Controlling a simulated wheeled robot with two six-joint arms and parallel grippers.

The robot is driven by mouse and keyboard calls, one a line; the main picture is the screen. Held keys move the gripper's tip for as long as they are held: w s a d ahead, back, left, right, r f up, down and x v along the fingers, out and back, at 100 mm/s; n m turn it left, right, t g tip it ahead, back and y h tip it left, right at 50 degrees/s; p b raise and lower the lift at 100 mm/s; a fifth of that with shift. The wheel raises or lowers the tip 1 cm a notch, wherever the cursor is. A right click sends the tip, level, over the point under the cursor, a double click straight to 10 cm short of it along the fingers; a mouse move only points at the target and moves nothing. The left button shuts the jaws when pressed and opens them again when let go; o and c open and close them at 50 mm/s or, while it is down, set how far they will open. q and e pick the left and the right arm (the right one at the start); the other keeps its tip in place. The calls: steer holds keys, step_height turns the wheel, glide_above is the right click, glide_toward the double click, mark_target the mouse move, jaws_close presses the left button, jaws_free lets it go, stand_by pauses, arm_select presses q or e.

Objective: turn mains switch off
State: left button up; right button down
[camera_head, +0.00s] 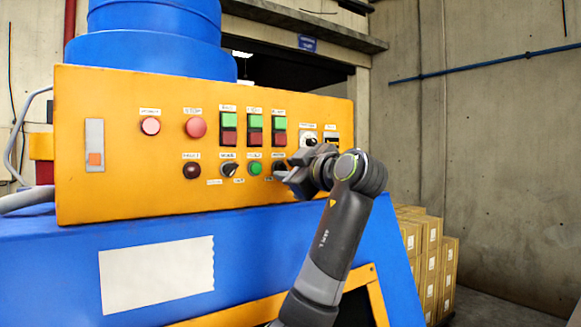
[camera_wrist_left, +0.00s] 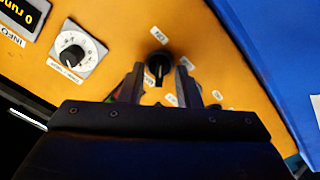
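The mains switch is a black rotary knob on the orange control panel (camera_head: 110,185). In the left wrist view the knob (camera_wrist_left: 158,64) sits just beyond and between my left fingertips, with small white labels around it. In the head view the knob (camera_head: 279,166) is partly hidden by my left gripper (camera_head: 284,176), at the right end of the lower row. My left gripper is open, with one finger on each side of the knob in the left wrist view (camera_wrist_left: 168,78). A gap shows beside each finger; I cannot tell contact. My right gripper is out of view.
Another black selector knob (camera_head: 229,170) and a green button (camera_head: 254,168) lie left of my gripper. Red and green buttons (camera_head: 254,130) are above. A white-plated dial (camera_wrist_left: 74,53) is near. Cardboard boxes (camera_head: 428,255) stand at the right, behind my arm.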

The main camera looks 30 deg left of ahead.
arm_select(q)
steer(key=shift+d, duration=0.1)
jaws_close()
steer(key=shift+f+m+b, duration=0.1)
steer(key=shift+m+b, duration=0.95)
steer(key=shift+m, duration=0.15)
steer(key=m+b, duration=0.1)
steer(key=m, duration=0.1)
steer(key=shift+m+b, duration=0.35)
steer(key=shift+m, duration=0.05)
steer(key=m+b, duration=0.2)
steer(key=m, duration=0.3)
steer(key=shift+s+b, duration=0.1)
steer(key=shift+b, duration=0.3)
steer(key=m+b, duration=0.1)
steer(key=m, duration=0.2)
steer(key=m+b, duration=0.1)
steer(key=m, duration=0.1)
steer(key=shift+r+m, duration=0.2)
steer(key=shift+m, duration=0.2)
